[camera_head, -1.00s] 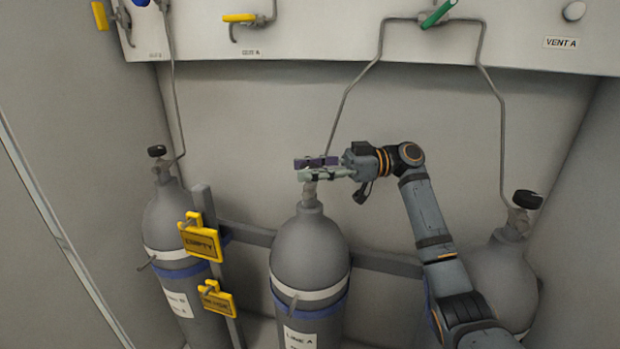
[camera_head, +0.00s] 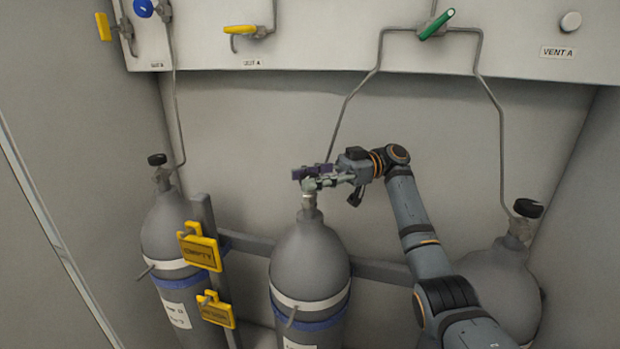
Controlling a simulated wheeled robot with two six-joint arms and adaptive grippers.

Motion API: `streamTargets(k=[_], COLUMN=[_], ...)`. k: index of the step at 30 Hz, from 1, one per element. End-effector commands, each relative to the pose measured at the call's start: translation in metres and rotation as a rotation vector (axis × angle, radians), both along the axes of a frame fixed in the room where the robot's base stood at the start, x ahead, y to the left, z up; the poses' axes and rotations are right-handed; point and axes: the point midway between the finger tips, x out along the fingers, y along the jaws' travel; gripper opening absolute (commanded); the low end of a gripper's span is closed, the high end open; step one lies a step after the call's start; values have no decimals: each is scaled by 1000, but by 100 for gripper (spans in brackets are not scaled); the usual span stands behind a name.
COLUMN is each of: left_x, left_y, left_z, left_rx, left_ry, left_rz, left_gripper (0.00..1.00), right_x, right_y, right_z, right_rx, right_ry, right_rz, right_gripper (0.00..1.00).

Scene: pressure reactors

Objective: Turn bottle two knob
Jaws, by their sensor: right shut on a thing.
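The middle grey gas bottle (camera_head: 310,262) stands upright with a white band and a blue strap around it. Its valve neck (camera_head: 309,200) shows at the top. My right gripper (camera_head: 312,179) is at the top of that valve, coming in from the right, and is shut on the knob there. The fingers hide most of the knob. My left gripper is not in view.
A left bottle (camera_head: 170,225) and a right bottle (camera_head: 495,285) have black knobs. Yellow tags (camera_head: 200,248) hang on a grey post between the left and middle bottles. A panel with valve handles (camera_head: 340,45) and thin pipes runs along the top.

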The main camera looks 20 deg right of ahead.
Motion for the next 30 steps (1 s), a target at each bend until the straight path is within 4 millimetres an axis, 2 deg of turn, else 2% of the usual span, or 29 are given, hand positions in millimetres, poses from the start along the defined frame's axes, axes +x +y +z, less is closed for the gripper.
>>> streamTargets(k=[1, 6, 16, 19, 24, 30], left_x=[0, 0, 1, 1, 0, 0], left_y=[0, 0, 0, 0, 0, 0], left_z=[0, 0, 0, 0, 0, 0], left_rx=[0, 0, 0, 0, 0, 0], left_ry=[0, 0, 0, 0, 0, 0], left_rz=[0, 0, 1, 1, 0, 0], left_gripper=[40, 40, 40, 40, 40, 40], right_x=[0, 0, 0, 0, 0, 0], right_y=[0, 0, 0, 0, 0, 0], right_z=[-2, -1, 3, 17, 56, 90], right_rx=[-3, -2, -1, -1, 0, 0], right_ry=[2, 1, -1, -3, -4, -2], right_rz=[1, 0, 0, 0, 0, 1], right_gripper=[42, 64, 64, 64, 64, 64])
